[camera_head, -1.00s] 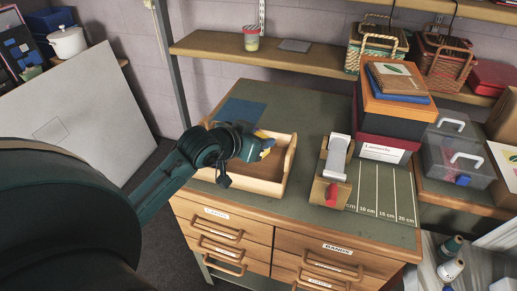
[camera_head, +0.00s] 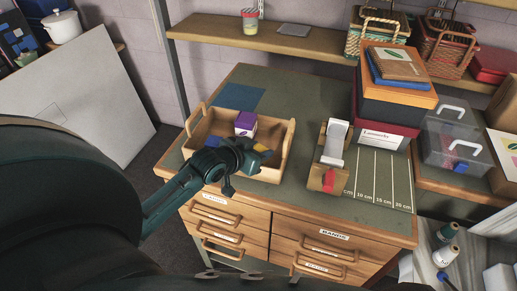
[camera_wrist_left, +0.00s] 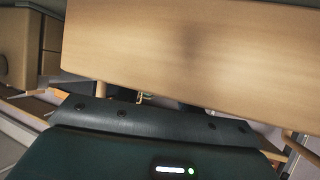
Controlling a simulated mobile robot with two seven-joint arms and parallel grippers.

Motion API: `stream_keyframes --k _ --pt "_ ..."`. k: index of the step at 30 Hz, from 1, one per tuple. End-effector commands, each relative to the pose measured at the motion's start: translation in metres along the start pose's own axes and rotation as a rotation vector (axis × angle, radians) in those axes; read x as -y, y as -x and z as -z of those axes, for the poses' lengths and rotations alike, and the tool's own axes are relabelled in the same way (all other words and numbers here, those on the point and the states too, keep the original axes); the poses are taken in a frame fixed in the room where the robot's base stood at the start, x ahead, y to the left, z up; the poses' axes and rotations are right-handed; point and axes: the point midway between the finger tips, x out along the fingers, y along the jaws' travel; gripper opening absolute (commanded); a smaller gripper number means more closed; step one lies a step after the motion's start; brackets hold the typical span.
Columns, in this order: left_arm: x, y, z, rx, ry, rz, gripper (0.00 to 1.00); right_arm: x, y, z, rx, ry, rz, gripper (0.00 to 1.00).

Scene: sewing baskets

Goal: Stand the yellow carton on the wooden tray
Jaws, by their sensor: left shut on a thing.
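The wooden tray (camera_head: 271,171) with raised end handles sits on the left of the green desk top. My left gripper (camera_head: 256,153) is over the tray's front part and is shut. A small yellow patch at its tips looks like the yellow carton (camera_head: 263,149); the gripper hides most of it, so I cannot tell its tilt or whether it touches the tray. A purple carton (camera_head: 246,122) stands in the tray behind the gripper. In the left wrist view, a pale wooden panel (camera_wrist_left: 190,45) fills the top and no fingertips show. My right gripper is out of view.
A tape dispenser-like object (camera_head: 330,157) stands right of the tray. Stacked boxes (camera_head: 390,105) are at the desk's right rear, and a blue sheet (camera_head: 240,96) lies behind the tray. The desk between sheet and boxes is clear.

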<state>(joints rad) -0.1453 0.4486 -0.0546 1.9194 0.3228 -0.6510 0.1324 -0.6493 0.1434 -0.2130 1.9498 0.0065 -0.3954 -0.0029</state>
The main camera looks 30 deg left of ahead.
Motion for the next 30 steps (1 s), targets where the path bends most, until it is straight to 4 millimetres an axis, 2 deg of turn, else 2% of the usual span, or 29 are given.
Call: stream_keyframes --k 5,6,13,23,26,30 --pt "0.0 -0.001 -0.001 0.0 0.0 0.0 0.15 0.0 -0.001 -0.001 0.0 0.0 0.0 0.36" --pt "0.0 -0.001 -0.001 0.0 0.0 0.0 0.4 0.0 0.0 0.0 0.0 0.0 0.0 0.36" --pt "0.0 -0.001 -0.001 0.0 0.0 0.0 0.59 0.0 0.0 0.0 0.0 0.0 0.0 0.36" --pt "0.0 0.003 0.0 0.001 0.0 0.0 0.59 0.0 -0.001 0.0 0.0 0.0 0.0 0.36" --pt "0.0 0.015 -0.001 0.001 0.0 0.0 0.59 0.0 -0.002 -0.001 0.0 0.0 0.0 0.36" --pt "0.0 0.044 -0.002 0.003 -0.001 -0.001 0.59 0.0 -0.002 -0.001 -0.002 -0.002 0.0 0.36"
